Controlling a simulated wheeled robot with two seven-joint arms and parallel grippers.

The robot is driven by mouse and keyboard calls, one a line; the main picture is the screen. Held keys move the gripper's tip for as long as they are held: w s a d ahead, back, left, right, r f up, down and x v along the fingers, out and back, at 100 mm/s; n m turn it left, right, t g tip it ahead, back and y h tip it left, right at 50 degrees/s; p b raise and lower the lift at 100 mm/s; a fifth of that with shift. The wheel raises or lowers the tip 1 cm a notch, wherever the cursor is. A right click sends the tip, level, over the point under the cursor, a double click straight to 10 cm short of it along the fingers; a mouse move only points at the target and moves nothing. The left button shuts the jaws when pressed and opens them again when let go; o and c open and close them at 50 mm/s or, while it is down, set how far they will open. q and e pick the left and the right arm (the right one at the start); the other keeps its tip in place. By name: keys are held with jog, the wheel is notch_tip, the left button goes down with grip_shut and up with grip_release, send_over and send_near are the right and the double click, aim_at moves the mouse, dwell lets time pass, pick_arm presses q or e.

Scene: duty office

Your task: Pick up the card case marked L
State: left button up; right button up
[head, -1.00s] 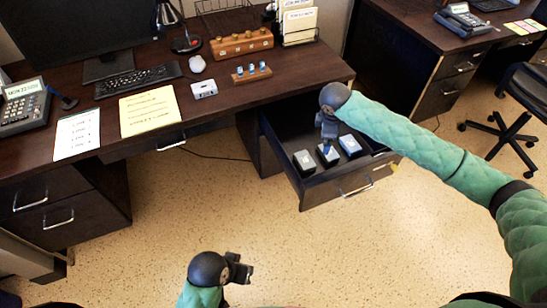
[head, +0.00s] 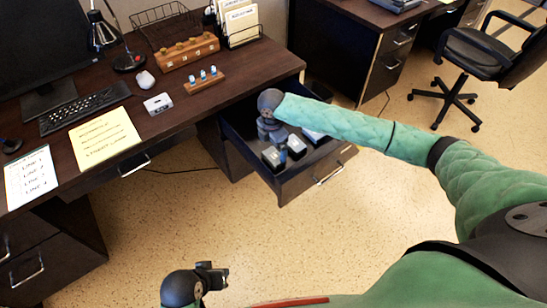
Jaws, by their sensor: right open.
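Several small dark card cases with pale tops lie in the open desk drawer (head: 283,190). My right gripper (head: 277,139) points down into the drawer, open, just behind the left and middle cases. Its fingertips are small and partly hidden. My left gripper (head: 216,276) is low over the floor, away from the drawer; its jaw gap is unclear.
The desk (head: 180,118) holds a wooden stamp rack (head: 188,52), a small rack with blue-topped items (head: 204,81), a white box (head: 158,103), a mouse and a keyboard. Drawer walls surround the cases. A chair (head: 485,55) stands at the right; the floor ahead is clear.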

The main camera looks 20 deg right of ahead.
aim_at(273, 156)
jog(key=shift+f+p, duration=0.45)
jog(key=shift+f, duration=2.2)
jog(key=shift+c, duration=0.4)
jog(key=c, duration=0.9)
